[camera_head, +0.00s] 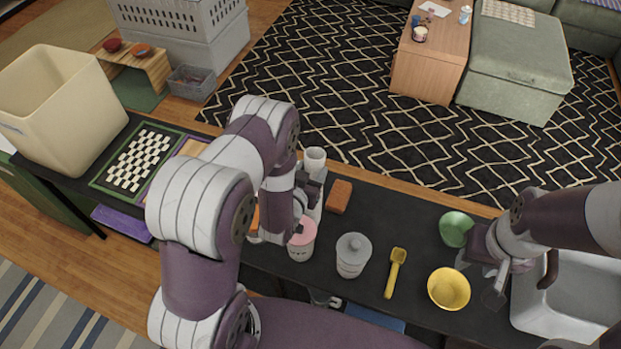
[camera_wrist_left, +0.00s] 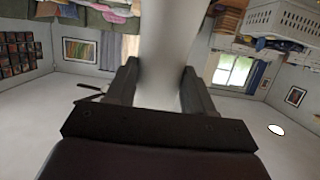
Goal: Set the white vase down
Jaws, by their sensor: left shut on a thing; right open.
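The white vase (camera_head: 315,159) stands upright at the far side of the black table (camera_head: 375,217), its rim showing above my left gripper (camera_head: 311,190). The gripper is shut around it. In the left wrist view the pale vase (camera_wrist_left: 168,50) fills the gap between both fingers of my left gripper (camera_wrist_left: 160,85). The lower part of the vase is mostly hidden by the gripper and arm, so I cannot tell whether its base touches the table.
A brown block (camera_head: 339,196) lies just right of the vase. A white basin (camera_head: 560,305) is at right. Bare tabletop lies right of the block.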

